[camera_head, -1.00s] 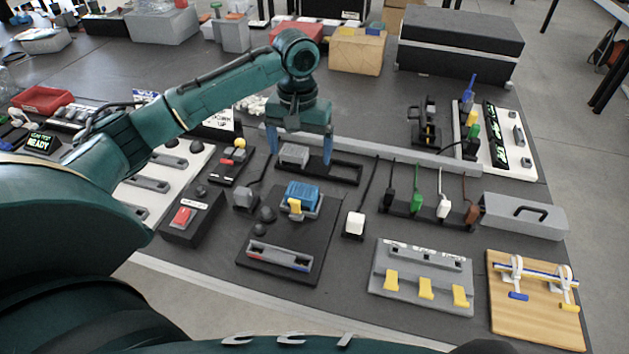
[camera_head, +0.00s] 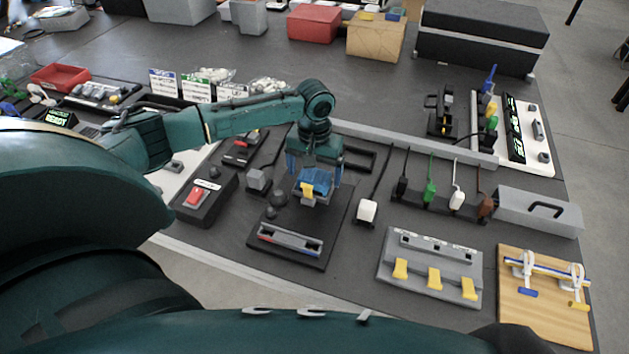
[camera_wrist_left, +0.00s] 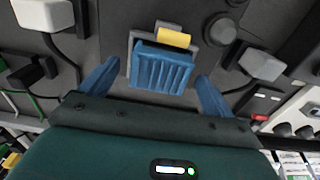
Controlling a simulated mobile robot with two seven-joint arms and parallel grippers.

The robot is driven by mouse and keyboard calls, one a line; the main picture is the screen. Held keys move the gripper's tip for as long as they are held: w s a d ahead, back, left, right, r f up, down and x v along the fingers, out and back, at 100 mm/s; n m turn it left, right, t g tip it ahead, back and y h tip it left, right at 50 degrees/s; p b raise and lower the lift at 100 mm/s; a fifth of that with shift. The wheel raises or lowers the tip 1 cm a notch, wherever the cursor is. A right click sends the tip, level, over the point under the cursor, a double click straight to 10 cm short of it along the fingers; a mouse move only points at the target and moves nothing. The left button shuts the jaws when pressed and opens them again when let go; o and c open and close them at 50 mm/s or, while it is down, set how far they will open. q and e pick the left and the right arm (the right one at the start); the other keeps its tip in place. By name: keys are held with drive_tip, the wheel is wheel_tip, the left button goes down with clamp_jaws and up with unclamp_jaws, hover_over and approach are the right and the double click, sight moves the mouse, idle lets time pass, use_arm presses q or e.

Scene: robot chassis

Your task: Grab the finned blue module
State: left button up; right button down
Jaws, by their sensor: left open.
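The finned blue module (camera_head: 317,181) sits in a grey holder with a yellow tab on a dark board (camera_head: 291,246). It also shows in the left wrist view (camera_wrist_left: 160,70), with its fins facing the camera and the yellow tab (camera_wrist_left: 174,38) beyond it. My left gripper (camera_head: 314,174) is over the module, pointing down. In the left wrist view its two blue fingers (camera_wrist_left: 157,84) are spread to either side of the module, with gaps visible on both sides. It is open and empty. My right gripper is not in view.
Black knobs (camera_head: 275,200) and a grey block (camera_head: 258,178) on a cable are left of the module. A white plug (camera_head: 367,210) lies to its right. A grey panel with yellow levers (camera_head: 432,268) and a wooden board (camera_head: 543,300) stand further right.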

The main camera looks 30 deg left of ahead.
use_arm(q)
drive_tip(key=shift+f, duration=0.25)
drive_tip(key=shift+c, duration=0.4)
drive_tip(key=c, duration=1.1)
drive_tip(key=shift+r, duration=0.1)
